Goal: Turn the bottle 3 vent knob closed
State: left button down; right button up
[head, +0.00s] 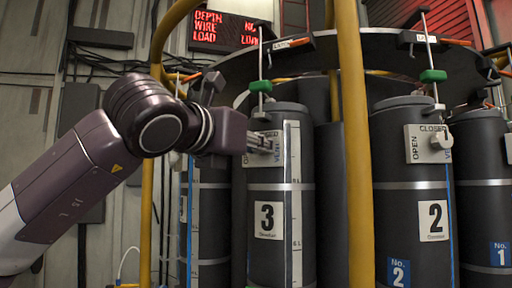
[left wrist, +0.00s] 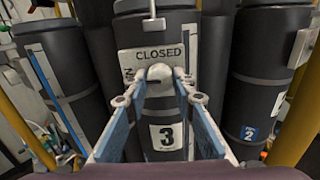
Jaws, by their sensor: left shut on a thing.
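Bottle 3 (head: 281,220) is a dark grey cylinder with a white "3" label, and it also shows in the left wrist view (left wrist: 185,112). Its white vent plate (left wrist: 135,60) reads CLOSED along the top, with partly covered lettering at the left. The pale vent knob (left wrist: 160,73) sits at the plate's middle. My left gripper (head: 268,146) reaches the plate from the left and is shut on the knob, with a finger on each side in the left wrist view (left wrist: 160,97). The knob's exact pointing is hard to tell. My right gripper is not in view.
A yellow post (head: 352,150) stands just right of bottle 3. Bottle 2 (head: 410,232), with its own vent plate and knob, stands further right, and bottle 1 (head: 480,220) is at the edge. A green-knobbed valve stem (head: 260,86) rises above bottle 3.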

pick_arm(q)
jog(key=shift+a+r+m, duration=0.1)
jog(key=shift+m, duration=8.5)
jog(key=c, duration=1.6)
grip_release()
jog(key=shift+w, duration=0.1)
